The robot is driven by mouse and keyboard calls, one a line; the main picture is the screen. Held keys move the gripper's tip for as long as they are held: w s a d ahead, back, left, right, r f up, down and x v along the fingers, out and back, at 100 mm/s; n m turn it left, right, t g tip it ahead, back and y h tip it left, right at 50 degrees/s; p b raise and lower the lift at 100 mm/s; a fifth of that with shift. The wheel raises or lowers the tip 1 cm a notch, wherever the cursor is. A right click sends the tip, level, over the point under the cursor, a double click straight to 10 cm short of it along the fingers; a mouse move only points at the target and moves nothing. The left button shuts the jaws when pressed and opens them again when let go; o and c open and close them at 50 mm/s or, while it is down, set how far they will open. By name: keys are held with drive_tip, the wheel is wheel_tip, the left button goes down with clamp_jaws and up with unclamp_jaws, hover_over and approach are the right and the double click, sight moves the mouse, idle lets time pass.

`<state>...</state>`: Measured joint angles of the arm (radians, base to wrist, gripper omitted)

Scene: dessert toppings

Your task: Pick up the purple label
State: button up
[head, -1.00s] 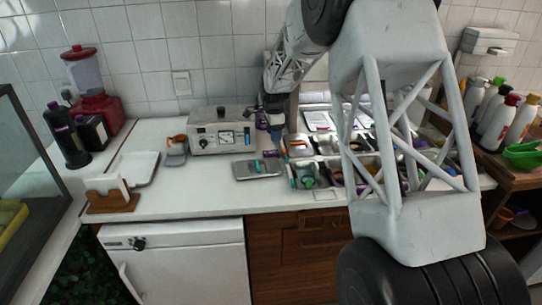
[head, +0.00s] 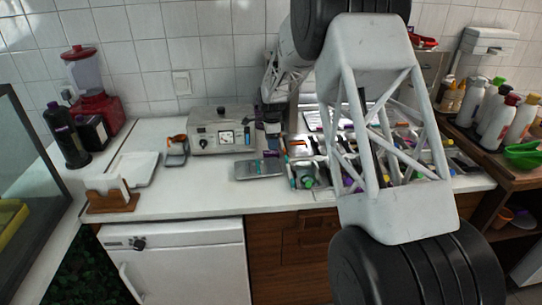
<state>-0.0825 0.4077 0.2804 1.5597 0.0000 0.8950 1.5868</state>
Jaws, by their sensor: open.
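A small purple piece (head: 271,154), which looks like the purple label, shows at the back right of a flat grey metal tray (head: 245,173) on the white counter. It is too small to read. My gripper (head: 273,144) points down just above this purple piece, in front of the wall and right of the grey box with dials. My gripper is open. Its fingertips are tiny and dark here, and I cannot tell whether they touch the purple piece.
The grey box with dials (head: 215,138) stands close left of my gripper. Topping bins (head: 304,172) lie to the right, partly hidden by my arm. A white tray (head: 138,170) and an orange-and-grey holder (head: 176,150) stand left.

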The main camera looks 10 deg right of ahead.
sight(271, 152)
drive_tip(key=shift+f, duration=0.2)
drive_tip(key=shift+a+f, duration=0.1)
drive_tip(key=shift+f, duration=2.6)
